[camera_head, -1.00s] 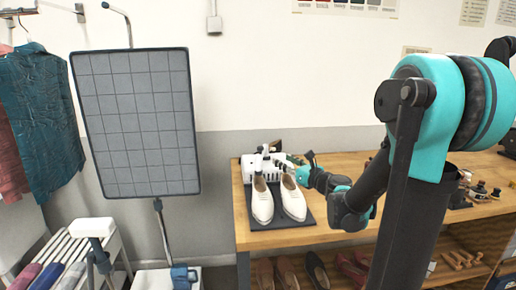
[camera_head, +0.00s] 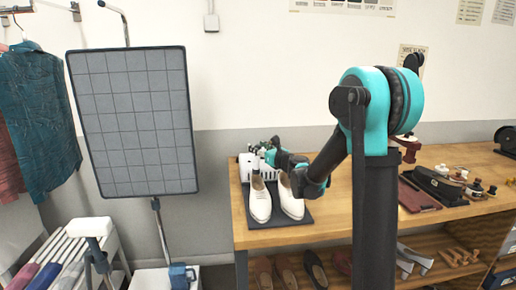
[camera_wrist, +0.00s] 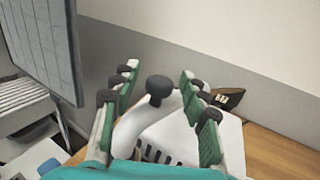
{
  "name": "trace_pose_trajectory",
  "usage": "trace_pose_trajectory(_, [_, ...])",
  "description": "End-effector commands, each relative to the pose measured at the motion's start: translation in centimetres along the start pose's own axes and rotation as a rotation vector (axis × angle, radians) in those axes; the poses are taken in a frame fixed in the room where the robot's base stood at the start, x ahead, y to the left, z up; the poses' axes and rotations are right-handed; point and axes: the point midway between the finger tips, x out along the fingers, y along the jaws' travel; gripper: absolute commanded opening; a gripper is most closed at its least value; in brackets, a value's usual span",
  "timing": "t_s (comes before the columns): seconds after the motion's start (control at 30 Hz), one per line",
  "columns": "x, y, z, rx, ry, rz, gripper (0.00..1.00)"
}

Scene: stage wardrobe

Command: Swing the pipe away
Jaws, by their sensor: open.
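A white curved pipe (camera_wrist: 133,128) with a dark rounded knob (camera_wrist: 158,88) at its end rises beside a white slotted housing (camera_wrist: 180,140) in the wrist view. My gripper (camera_wrist: 160,97) is open, with its green-and-black fingers apart on both sides of the knob. I cannot tell whether either finger touches it. In the head view my gripper (camera_head: 272,156) is at the white housing (camera_head: 245,165) behind the shoes, and the pipe is hard to make out there.
Two white shoes (camera_head: 259,200) stand on a dark mat (camera_head: 290,221) on the wooden bench (camera_head: 330,227). A grey gridded panel (camera_head: 135,120) stands at the left, its edge near my gripper's left in the wrist view. Brushes and jars (camera_head: 455,183) lie at the right.

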Motion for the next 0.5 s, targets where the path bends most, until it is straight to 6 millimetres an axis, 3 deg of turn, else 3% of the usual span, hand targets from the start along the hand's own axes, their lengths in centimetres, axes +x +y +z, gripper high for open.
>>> trace_pose_trajectory(0.3, [0.20,0.02,-0.01,0.000,0.000,0.000,0.43])
trace_pose_trajectory(0.5, [0.19,0.01,-0.01,0.000,0.000,0.000,0.18])
